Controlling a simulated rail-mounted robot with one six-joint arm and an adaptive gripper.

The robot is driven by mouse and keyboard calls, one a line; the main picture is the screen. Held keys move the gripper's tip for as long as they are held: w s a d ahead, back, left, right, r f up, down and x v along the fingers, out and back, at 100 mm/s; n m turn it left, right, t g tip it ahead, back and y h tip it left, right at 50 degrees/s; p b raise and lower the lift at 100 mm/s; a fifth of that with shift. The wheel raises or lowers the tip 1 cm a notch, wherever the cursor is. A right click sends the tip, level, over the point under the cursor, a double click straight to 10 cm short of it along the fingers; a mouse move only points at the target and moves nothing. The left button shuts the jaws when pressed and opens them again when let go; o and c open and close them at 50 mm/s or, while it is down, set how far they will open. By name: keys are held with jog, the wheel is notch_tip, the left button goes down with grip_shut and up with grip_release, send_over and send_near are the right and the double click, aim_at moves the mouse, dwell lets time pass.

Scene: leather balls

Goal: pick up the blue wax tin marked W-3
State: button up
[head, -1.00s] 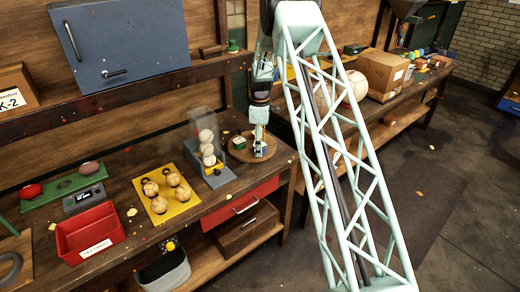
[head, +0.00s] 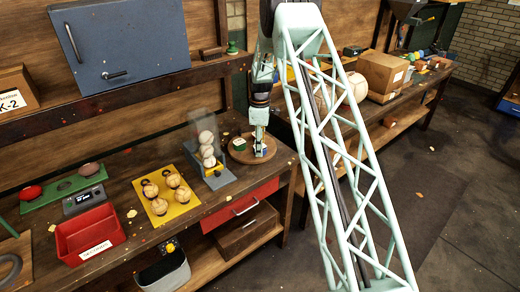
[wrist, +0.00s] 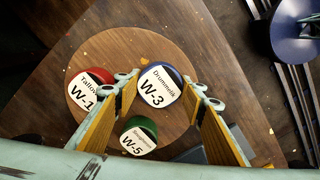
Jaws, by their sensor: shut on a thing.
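The blue wax tin marked W-3 (wrist: 158,85) stands between the two fingers of my gripper (wrist: 163,88) in the wrist view. My gripper is shut on it, with one finger on each side. A red tin marked W-1 (wrist: 88,92) is to the left, just outside the left finger. A green tin marked W-5 (wrist: 139,136) lies nearer the bottom, between the fingers' lower parts. All three are on a round wooden board (wrist: 125,55). In the head view my gripper (head: 259,152) is low over this board (head: 270,155), and the blue tin cannot be made out.
A rack of pale balls (head: 206,148) stands just left of the board. Further left are a yellow tray with several balls (head: 157,206) and a red bin (head: 72,243). A shelf with a blue cabinet (head: 130,45) runs behind. A dark blue round object (wrist: 297,28) shows at top right.

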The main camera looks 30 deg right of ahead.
jog(key=shift+r, duration=0.1)
jog(key=shift+r, duration=1.75)
jog(key=s+a+r+b, duration=0.1)
jog(key=s+a, duration=0.3)
jog(key=s, duration=1.1)
jog(key=shift+s+a+r, duration=0.15)
jog(key=shift+s+a, duration=0.05)
